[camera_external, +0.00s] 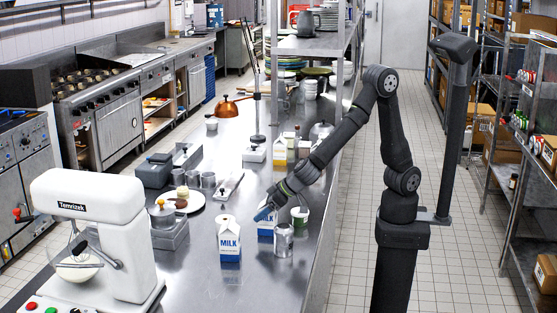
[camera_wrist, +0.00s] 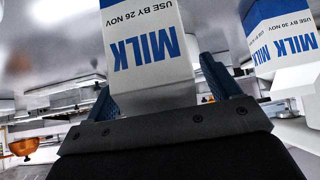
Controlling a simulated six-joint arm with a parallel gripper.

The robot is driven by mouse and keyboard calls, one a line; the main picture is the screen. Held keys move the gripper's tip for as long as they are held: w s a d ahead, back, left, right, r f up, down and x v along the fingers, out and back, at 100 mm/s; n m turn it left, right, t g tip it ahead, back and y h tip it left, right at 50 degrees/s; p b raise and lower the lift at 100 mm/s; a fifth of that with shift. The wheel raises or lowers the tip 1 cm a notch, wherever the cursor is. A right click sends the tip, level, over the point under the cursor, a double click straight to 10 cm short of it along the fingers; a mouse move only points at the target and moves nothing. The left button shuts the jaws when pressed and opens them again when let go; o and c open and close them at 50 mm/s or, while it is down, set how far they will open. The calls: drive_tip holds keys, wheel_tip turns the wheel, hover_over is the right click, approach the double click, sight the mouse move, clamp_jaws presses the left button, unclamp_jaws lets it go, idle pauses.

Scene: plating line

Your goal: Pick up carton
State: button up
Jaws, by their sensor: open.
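Two white and blue milk cartons stand upright on the steel counter in the external view. The front one (camera_external: 229,241) stands clear of my gripper. The back one (camera_external: 267,229) is at my gripper (camera_external: 264,209), which partly covers its top. In the wrist view, a carton marked USE BY 26 NOV (camera_wrist: 150,45) is between the two blue fingers of my gripper (camera_wrist: 160,78). The jaws are open, with a finger on each side of it; whether either touches cannot be told. Another carton marked USE BY 30 NOV (camera_wrist: 288,45) is at the right, outside the fingers.
A metal can (camera_external: 283,241) stands close right of the back carton, with a green and white cup (camera_external: 299,216) behind it. A plate of food (camera_external: 182,201) and a stand mixer (camera_external: 95,220) are to the left. A yellow carton (camera_external: 280,153) stands farther back.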

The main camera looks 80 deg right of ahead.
drive_tip(key=c, duration=1.3)
drive_tip(key=shift+c, duration=0.7)
drive_tip(key=shift+r, duration=0.15)
